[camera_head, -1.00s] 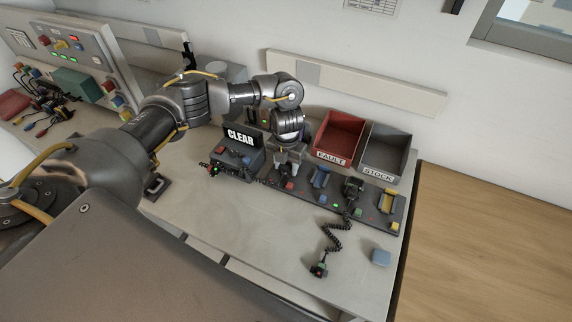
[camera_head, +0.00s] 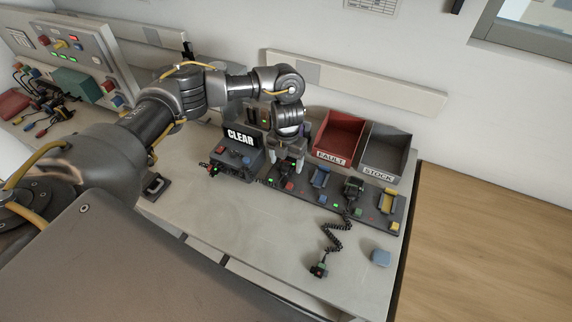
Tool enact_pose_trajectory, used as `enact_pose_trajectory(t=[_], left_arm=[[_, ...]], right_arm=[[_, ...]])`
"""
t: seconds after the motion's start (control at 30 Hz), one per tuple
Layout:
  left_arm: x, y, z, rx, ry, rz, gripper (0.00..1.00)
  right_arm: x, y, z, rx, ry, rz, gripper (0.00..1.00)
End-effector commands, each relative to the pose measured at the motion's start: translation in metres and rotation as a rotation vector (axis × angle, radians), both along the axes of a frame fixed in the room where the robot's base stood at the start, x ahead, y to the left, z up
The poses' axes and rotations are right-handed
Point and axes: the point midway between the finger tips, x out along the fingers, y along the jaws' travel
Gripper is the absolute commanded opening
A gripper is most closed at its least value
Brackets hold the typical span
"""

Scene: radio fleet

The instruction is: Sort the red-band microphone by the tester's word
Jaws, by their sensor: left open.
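The tester (camera_head: 237,160) stands at the back middle of the bench, and its screen (camera_head: 240,137) reads CLEAR. A small dark piece with red and green spots (camera_head: 213,169) is at the tester's left side; I cannot tell if it is the red-band microphone. My left gripper (camera_head: 286,163) points down, open, over the left end of the dark rack (camera_head: 372,213), just right of the tester. A small red part (camera_head: 289,186) shows below its fingers. The red FAULT bin (camera_head: 338,136) and grey STOCK bin (camera_head: 384,153) stand behind the rack. My right gripper is not in view.
A radio (camera_head: 352,189) sits in the rack between blue (camera_head: 320,177) and yellow (camera_head: 390,201) cradles. The bench's front middle is clear.

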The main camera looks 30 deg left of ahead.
Motion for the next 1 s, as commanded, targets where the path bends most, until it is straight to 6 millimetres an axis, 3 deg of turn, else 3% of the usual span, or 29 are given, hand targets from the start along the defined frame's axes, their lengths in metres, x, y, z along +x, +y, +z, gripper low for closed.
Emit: enact_pose_trajectory(t=[0.2, 0.4, 0.6, 1.0], left_arm=[[0.003, 0.0, 0.047, 0.001, -0.006, -0.003, 0.7], [0.003, 0.0, 0.075, 0.001, -0.003, -0.001, 0.7], [0.002, 0.0, 0.084, 0.001, 0.0, 0.0, 0.7], [0.002, 0.0, 0.085, 0.001, 0.0, 0.0, 0.7]], right_arm=[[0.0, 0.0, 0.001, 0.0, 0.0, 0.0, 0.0], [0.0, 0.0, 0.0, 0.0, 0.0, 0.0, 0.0], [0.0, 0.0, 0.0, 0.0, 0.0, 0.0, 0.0], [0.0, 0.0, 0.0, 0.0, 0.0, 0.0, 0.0]])
